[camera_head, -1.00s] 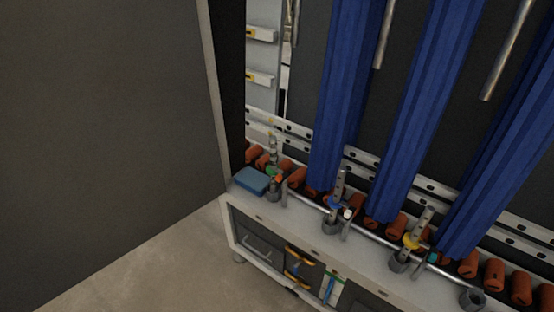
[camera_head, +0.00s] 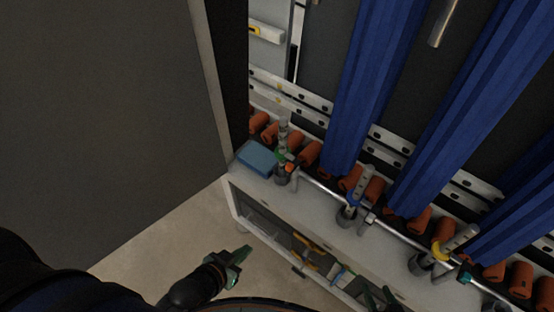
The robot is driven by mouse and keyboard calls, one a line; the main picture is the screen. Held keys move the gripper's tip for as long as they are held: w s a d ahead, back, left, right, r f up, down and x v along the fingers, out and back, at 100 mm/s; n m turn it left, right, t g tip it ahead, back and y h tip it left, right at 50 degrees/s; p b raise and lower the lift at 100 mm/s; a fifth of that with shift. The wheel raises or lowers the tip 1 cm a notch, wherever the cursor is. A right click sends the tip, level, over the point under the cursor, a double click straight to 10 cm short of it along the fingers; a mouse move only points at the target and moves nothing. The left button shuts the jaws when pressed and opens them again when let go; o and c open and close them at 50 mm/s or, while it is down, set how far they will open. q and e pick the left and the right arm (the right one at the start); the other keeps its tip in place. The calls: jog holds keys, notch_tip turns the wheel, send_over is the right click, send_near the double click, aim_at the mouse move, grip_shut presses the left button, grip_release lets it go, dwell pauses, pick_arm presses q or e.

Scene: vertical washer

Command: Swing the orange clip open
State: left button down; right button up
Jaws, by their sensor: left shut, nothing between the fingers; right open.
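A small orange clip (camera_head: 290,168) shows at the leftmost upright holder on the white ledge, just below a green ring (camera_head: 281,156). It is too small to tell how far it is swung. My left gripper (camera_head: 240,255) is low in the view, in front of the cabinet and apart from the clip; it is shut and empty. My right gripper (camera_head: 378,297) is at the bottom edge, partly cut off, in front of the cabinet; it is open and also apart from the clip.
A blue box (camera_head: 256,157) lies on the ledge left of the clip. Blue hanging panels (camera_head: 368,75) and a row of orange-brown rollers (camera_head: 308,152) stand behind. Other holders with blue and yellow rings (camera_head: 441,250) are to the right. A dark wall (camera_head: 110,120) closes the left side.

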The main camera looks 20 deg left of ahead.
pick_arm(q)
jog(key=shift+s, duration=0.15)
pick_arm(e)
jog(key=shift+s, duration=0.15)
pick_arm(q)
jog(key=w+a+f+n+t+h+b, duration=0.1)
jog(key=w+a+f+n+b, duration=0.3)
jog(key=b, duration=0.3)
jog(key=w+a+f+n+t+h+b, duration=0.1)
jog(key=w+a+n+b, duration=0.15)
jog(key=w+b, duration=0.5)
pick_arm(e)
jog(key=w+a+r+n+t+y, duration=0.1)
jog(key=w+r+n+t+y, duration=0.1)
jog(key=w+r+t, duration=0.6)
pick_arm(q)
jog(key=w+a+r+n+t+h+b, duration=0.2)
jog(key=w+r+n+h+b, duration=0.3)
jog(key=b, duration=0.8)
notch_tip(320, 180, up, 4)
jog(key=shift+w+a+f+n+t+h, duration=0.2)
jog(key=shift+w+a+n+t+h, duration=0.1)
jog(key=shift+w+n+t, duration=0.5)
pick_arm(e)
jog(key=s+a+r+n+t+y, duration=0.2)
jog(key=r+n+t+y, duration=0.3)
jog(key=r+y, duration=0.3)
jog(key=shift+s+a+r+n, duration=0.35)
jog(key=shift+s+n, duration=0.45)
